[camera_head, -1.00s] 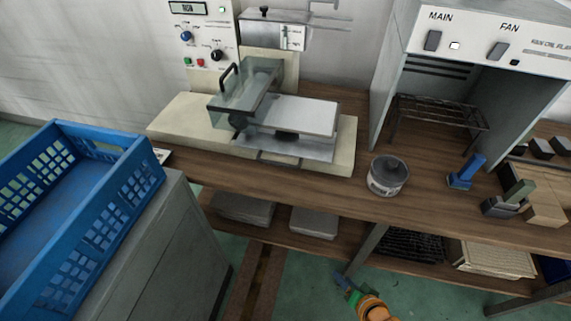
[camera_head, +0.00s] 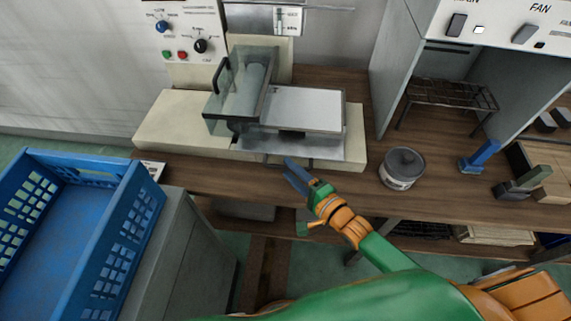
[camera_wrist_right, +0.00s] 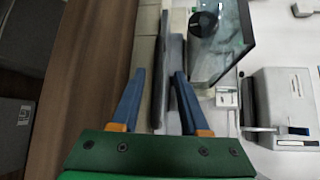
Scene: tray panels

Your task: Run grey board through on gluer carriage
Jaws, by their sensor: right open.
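The gluer (camera_head: 165,122) is a cream-based machine on the wooden bench, with a clear-covered roller housing (camera_head: 238,95) and black handle. A light grey flat board (camera_head: 305,108) lies level to the right of the housing, above a lower grey plate (camera_head: 310,147) that looks like the carriage. My right gripper (camera_head: 294,174) is just in front of the machine's front edge, its blue fingers apart and empty. In the right wrist view, the open fingers (camera_wrist_right: 158,78) point along a narrow grey edge (camera_wrist_right: 172,75); I cannot tell whether it is board or carriage. My left gripper is not in view.
A blue-handled tool (camera_head: 479,156) and a wire rack (camera_head: 450,95) under a hood are further right. A blue crate (camera_head: 125,230) stands on a cabinet at left. Bare bench (camera_head: 215,180) runs before the gluer.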

